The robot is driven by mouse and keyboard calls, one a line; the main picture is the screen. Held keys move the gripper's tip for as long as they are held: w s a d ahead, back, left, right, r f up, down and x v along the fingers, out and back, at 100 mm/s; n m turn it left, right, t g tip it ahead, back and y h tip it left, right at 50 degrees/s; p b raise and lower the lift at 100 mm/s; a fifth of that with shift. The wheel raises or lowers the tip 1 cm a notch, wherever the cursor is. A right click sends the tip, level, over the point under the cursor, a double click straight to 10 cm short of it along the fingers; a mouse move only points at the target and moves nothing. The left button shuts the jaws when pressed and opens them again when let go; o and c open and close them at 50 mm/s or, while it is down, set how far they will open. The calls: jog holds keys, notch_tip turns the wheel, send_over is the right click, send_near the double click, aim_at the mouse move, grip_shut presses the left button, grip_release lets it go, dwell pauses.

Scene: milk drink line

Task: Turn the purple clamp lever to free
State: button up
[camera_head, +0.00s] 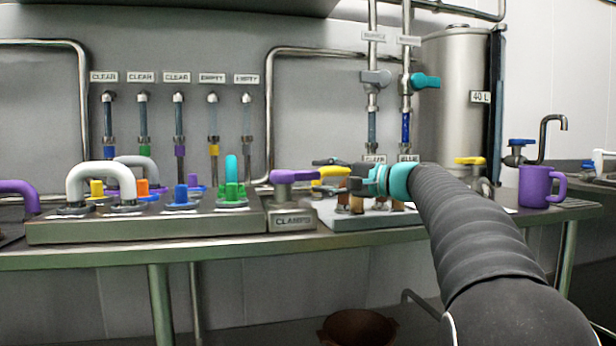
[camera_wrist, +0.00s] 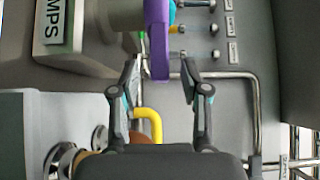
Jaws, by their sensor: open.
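The purple clamp lever (camera_head: 293,176) sits on a grey block labelled CLAMPS (camera_head: 292,216) near the bench front, pointing right. In the wrist view the lever (camera_wrist: 158,40) comes down from the top edge, and its free end shows between my two fingertips. My gripper (camera_head: 322,173) is open, just right of the lever's end in the head view. In the wrist view my gripper (camera_wrist: 159,72) has a finger on each side of the lever, with gaps visible. I cannot tell whether the lever end is fully within the fingers' reach.
A yellow handle (camera_head: 333,174) stands close behind my gripper; it also shows below the lever in the wrist view (camera_wrist: 152,122). A steel manifold (camera_head: 150,228) with coloured valves and a white handle lies left. A purple mug (camera_head: 540,187) stands at the right.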

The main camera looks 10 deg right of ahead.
aim_at(295, 177)
jog(key=shift+x, duration=2.1)
grip_shut()
